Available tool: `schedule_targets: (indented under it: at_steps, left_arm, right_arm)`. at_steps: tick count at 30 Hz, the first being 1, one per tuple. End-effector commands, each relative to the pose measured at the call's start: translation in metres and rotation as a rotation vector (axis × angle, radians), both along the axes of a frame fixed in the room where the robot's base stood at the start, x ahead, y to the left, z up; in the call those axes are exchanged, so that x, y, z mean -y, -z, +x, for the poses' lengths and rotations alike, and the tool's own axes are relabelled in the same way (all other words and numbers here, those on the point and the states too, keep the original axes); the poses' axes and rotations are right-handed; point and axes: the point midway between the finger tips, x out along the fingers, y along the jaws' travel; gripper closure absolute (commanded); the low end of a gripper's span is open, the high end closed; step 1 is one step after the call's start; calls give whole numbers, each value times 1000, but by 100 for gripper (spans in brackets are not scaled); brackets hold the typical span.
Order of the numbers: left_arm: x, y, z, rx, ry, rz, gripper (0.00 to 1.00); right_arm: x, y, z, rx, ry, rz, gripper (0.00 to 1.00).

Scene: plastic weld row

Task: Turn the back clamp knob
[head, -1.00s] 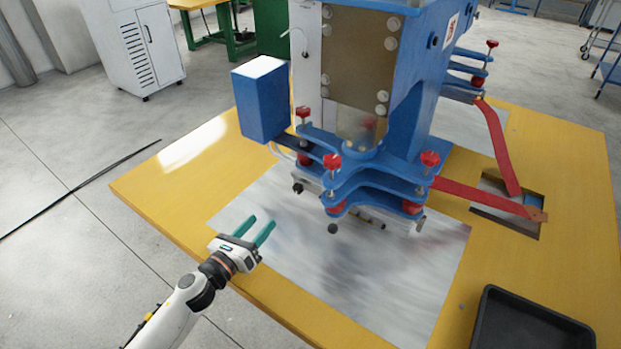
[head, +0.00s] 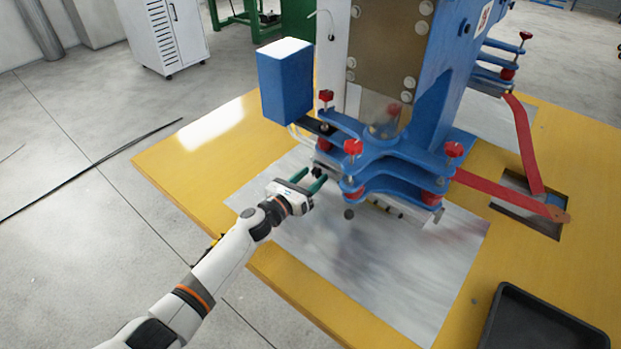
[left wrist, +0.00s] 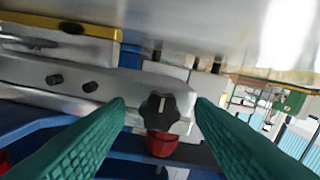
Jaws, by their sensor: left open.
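A black star-shaped knob (left wrist: 160,110) shows in the left wrist view, between and beyond my two green fingertips and clear of both. A red round part (left wrist: 162,143) sits just below it. In the head view a small black knob (head: 317,171) is by the blue clamp's left end, and another dark knob (head: 348,213) hangs at the clamp's front. My left gripper (head: 314,178) is open and empty, with its fingers reaching to the clamp's left side. I cannot tell for certain which knob is the back one. My right gripper is not in view.
The blue machine (head: 440,80) stands on a yellow table (head: 225,145) with a grey metal sheet (head: 400,290). Red-topped screws (head: 353,147) rise from the blue clamp plates (head: 390,170). A black tray (head: 540,325) lies at front right. The sheet's front part is clear.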

Motion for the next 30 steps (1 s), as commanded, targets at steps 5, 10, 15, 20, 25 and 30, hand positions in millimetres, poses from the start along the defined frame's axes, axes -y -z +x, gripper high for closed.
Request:
schedule_targets:
  at_steps: [5,10,15,20,25,30]
  left_arm:
    - [1,-1,2,0,0,-1,51]
    - [1,0,1,0,0,-1,61]
    - [1,0,1,-1,0,-1,89]
    - [1,0,1,-3,-1,-3,95]
    - [1,0,1,-22,0,-31,95]
    - [0,0,1,-74,-1,-102,95]
  right_arm:
    - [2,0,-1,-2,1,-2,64]
    - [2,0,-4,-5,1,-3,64]
    - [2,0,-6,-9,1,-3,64]
    - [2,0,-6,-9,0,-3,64]
    - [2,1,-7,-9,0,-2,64]
    - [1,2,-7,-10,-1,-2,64]
